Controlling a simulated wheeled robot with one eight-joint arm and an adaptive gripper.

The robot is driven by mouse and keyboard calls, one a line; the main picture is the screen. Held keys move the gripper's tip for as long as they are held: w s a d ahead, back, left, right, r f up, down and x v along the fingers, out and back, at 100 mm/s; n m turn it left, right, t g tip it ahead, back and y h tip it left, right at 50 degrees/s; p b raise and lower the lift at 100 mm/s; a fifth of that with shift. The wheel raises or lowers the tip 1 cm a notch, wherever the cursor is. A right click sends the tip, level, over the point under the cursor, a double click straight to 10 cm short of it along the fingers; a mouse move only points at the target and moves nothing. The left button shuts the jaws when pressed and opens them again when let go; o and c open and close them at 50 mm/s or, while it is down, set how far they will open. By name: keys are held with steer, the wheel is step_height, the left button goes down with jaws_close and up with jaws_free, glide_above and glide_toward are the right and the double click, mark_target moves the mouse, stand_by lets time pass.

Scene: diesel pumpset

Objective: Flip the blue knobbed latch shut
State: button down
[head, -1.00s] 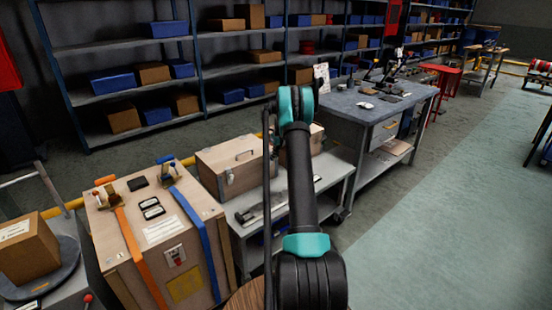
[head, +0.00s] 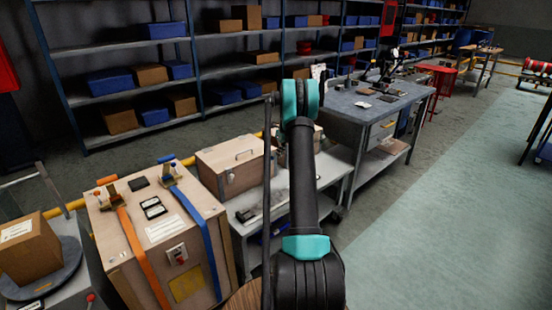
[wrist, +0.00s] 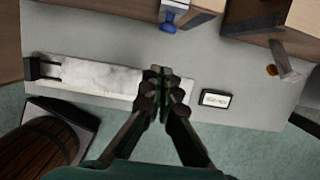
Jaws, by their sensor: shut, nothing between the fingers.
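A latch with a blue knob (wrist: 168,27) shows at the top of the wrist view, on the edge of a wooden case (wrist: 202,6). Its metal plate is partly cut off by the frame, and I cannot tell its exact angle. My gripper (wrist: 160,76) is shut and empty over the grey bench, below and slightly left of the knob in the picture and apart from it. The case seems to be the handled wooden one (head: 232,165) in the head view, where my arm stands in front of the bench and hides my gripper.
A barrel (wrist: 38,150) stands lower left. A strapped crate (head: 190,255) with blue and orange buckle handles stands left of the bench.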

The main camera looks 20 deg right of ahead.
steer(key=v, duration=0.7)
steer(key=shift+w+r, duration=0.2)
steer(key=s+a+r+n, duration=0.4)
steer(key=s+a+n, duration=0.45)
steer(key=s, duration=0.35)
steer(key=s+a+r+n, duration=0.4)
steer(key=s+a+n, duration=0.4)
steer(key=s+a, duration=0.25)
steer(key=s+a+f+n, duration=0.2)
steer(key=s+n, duration=0.3)
steer(key=s, duration=0.4)
steer(key=s+a+f+n+t, duration=0.1)
steer(key=s+n, duration=0.4)
steer(key=s, duration=0.5)
steer(key=s+a+f+n+h, duration=0.1)
steer(key=s+a+f+n, duration=0.2)
steer(key=s, duration=0.7)
steer(key=shift+a+f+n, duration=0.4)
steer(key=shift+a+n, duration=0.3)
steer(key=shift+n, duration=0.55)
